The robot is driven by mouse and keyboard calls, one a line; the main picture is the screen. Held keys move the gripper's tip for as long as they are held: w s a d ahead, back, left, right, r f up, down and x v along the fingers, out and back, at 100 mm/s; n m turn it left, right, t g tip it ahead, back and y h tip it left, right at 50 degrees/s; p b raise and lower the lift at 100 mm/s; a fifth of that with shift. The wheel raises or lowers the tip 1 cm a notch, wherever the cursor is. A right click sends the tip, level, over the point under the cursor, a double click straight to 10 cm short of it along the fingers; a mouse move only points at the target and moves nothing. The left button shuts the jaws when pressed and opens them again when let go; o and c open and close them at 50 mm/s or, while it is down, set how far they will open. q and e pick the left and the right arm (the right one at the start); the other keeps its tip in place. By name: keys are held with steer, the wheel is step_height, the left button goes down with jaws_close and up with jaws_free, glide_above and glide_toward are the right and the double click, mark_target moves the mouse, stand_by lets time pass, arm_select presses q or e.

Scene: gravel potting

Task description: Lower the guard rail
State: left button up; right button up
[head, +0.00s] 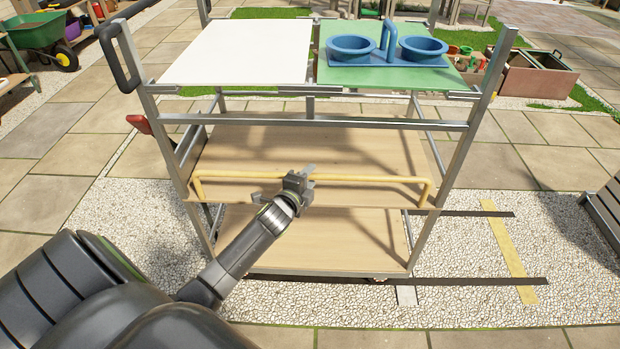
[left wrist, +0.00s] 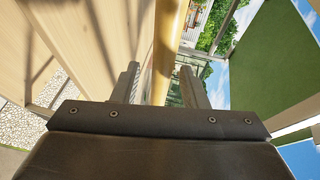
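The guard rail is a yellow bar (head: 365,179) with bent-down ends along the front edge of the cart's middle wooden shelf. It stands raised a little above that edge. My left gripper (head: 287,184) reaches in from the left to the middle of the rail. In the left wrist view the yellow rail (left wrist: 165,45) runs between the two fingers of the left gripper (left wrist: 160,85). The fingers are apart, and a narrow gap seems to show on each side of the rail. My right gripper is in neither view.
The cart's top holds a white panel (head: 240,52) and a green panel (head: 390,76) with a blue two-bowl holder (head: 387,47). A metal crossbar (head: 310,121) spans the front above the rail. A lower wooden shelf (head: 340,245) lies below. Gravel surrounds the cart's front.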

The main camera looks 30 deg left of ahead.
arm_select(q)
steer(key=shift+w, duration=0.5)
jaws_close()
steer(key=shift+f, duration=0.1)
